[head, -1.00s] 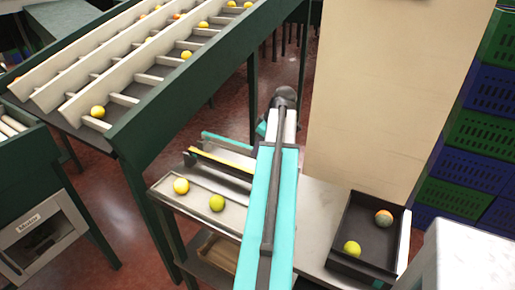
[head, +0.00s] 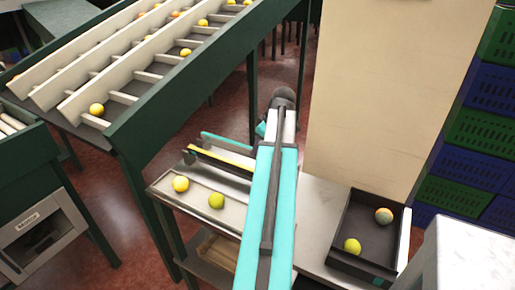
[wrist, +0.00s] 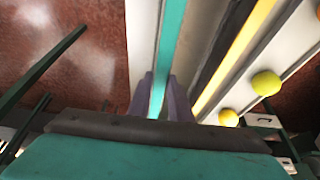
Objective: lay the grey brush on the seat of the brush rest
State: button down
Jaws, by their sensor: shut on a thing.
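My gripper shows at the bottom middle of the wrist view (wrist: 160,100), its two greyish fingers close together. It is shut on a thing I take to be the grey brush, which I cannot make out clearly. A teal strip (wrist: 172,40) runs up the picture from between the fingers. In the head view my arm covers the fingers and whatever they hold. A teal strip (head: 226,143) and a yellow-edged dark rail (head: 220,161) lie side by side left of my wrist. I cannot tell which of these belongs to the brush rest; its seat is not clearly visible.
A pale tray (head: 196,205) holds a yellow ball (head: 181,184) and a greenish one (head: 216,201). A dark box (head: 346,262) holds two fruits at right. A tall beige panel (head: 385,90) stands behind. A sloped sorting ramp (head: 137,130) is at upper left.

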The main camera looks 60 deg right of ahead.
jog(key=shift+f+b, duration=0.3)
jog(key=shift+f, duration=0.35)
dwell(0.5)
jog(key=c, duration=1.5)
grip_release()
jog(key=shift+c, duration=0.2)
jog(key=shift+s+r, duration=0.1)
jog(key=shift+r, duration=0.05)
jog(key=b+v, duration=0.2)
jog(key=v, duration=1.1)
jog(key=shift+r+b, duration=0.25)
jog(key=shift+b, duration=0.15)
jog(key=shift+s, duration=0.1)
